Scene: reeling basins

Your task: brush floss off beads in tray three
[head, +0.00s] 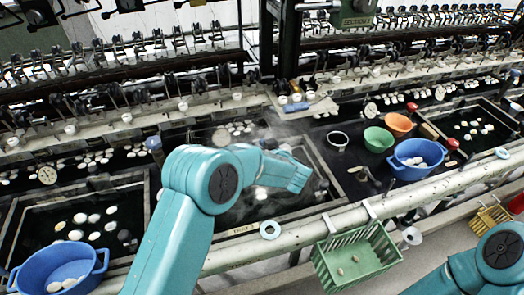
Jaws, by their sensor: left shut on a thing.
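My left arm reaches over the middle dark water tray (318,205). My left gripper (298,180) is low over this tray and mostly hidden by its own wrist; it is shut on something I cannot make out. White beads (261,193) float in the tray near the gripper. Haze hangs over the water behind the wrist. The left tray (147,203) also holds several white beads (94,218) and a dark one. A small label on the middle tray's front edge is too blurred to read. Only a link of my right arm shows at the lower right; its gripper is out of view.
A blue tub (30,268) with white beads stands front left. Right of the middle tray are a green bowl (378,139), an orange bowl (397,123) and a blue tub (417,157). A green basket (357,258) hangs on the front rail (300,233). Reeling machinery lines the back.

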